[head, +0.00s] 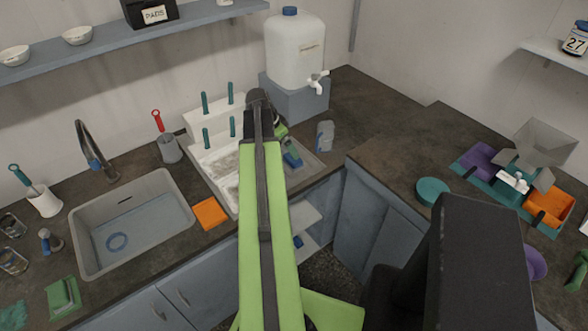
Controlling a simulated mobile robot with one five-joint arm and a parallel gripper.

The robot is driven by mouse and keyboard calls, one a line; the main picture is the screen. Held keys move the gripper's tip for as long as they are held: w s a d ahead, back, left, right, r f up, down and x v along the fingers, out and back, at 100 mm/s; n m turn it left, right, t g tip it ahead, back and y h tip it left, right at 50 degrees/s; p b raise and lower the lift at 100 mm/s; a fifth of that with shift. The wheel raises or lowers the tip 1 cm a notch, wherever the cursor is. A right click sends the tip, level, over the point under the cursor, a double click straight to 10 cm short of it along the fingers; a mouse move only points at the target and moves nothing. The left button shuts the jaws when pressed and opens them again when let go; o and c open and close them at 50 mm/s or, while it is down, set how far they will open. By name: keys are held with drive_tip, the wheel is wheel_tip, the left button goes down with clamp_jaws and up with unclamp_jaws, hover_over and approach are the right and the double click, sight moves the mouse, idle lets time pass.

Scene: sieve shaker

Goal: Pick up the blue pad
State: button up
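A small blue block-like thing (292,159), which may be the blue pad, lies at the right side of the white draining area, just right of my arm. My green arm reaches up the middle of the head view and covers part of that area. The end of my arm, with my gripper (282,132), is just above the blue thing and mostly hidden behind the arm. I cannot tell whether its fingers are open or touch the blue thing.
A white rack with teal pegs (192,124) stands behind. A sink (135,222) and orange cloth (210,213) are left. A grey cup (325,136) stands close on the right, a water container (296,52) behind.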

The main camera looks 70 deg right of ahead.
sight(289, 159)
drive_tip(key=b+x, duration=0.2)
drive_tip(key=x, duration=0.2)
drive_tip(key=shift+f+b, duration=0.25)
drive_tip(key=shift+b, duration=0.05)
drive_tip(key=shift+f, duration=0.15)
drive_tip(key=b+x, duration=0.5)
drive_tip(key=shift+f, duration=0.1)
drive_tip(key=shift+s, duration=0.1)
drive_tip(key=shift+c, duration=0.3)
